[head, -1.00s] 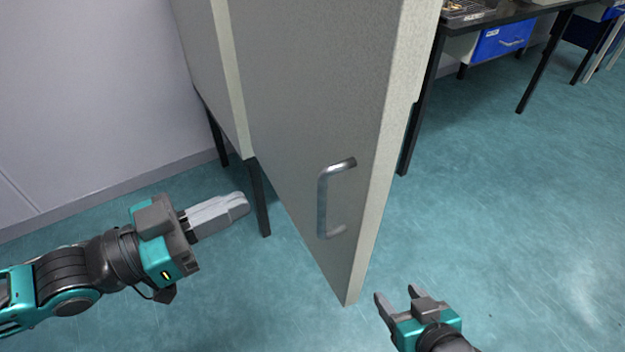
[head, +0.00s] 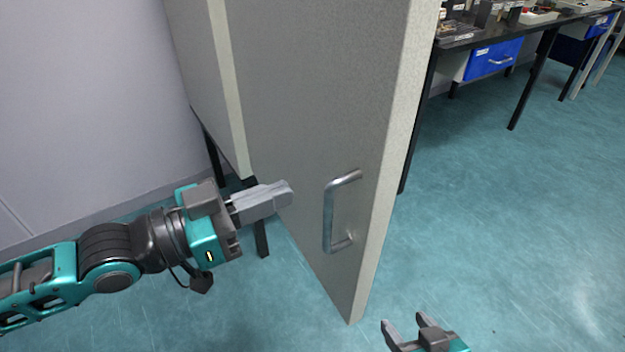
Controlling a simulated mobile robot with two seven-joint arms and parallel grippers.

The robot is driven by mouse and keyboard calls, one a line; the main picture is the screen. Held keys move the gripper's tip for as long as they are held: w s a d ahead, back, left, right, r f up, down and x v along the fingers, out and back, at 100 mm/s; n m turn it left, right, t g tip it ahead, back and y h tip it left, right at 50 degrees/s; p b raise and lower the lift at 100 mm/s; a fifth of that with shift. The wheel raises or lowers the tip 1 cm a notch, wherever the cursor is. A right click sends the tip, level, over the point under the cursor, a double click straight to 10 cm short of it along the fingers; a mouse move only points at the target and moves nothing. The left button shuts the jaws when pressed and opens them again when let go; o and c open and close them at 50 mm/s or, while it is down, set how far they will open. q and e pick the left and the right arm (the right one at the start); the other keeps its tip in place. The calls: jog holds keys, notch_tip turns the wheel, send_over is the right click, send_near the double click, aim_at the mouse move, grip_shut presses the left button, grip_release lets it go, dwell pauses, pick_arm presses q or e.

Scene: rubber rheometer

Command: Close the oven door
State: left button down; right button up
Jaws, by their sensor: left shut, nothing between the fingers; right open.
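The oven door (head: 300,110) is a tall grey panel that stands open, its pale edge facing me at the right. A silver bar handle (head: 328,215) is fixed to its face near the free edge. Part of the oven body (head: 197,70) shows to the left behind the door. My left gripper (head: 290,192) is shut and empty. Its fingertips overlap the door's face left of the handle in the picture; I cannot tell whether they touch it. My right gripper (head: 402,326) is open and empty at the bottom, just right of the door's lower corner.
A dark bench (head: 500,32) with a blue drawer (head: 493,59) and small items stands at the back right. A plain wall (head: 80,100) is at the left. The teal floor (head: 500,230) is clear at the right.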

aim_at(333, 174)
pick_arm(q)
jog(key=shift+x, duration=3.1)
jog(key=shift+d, duration=0.1)
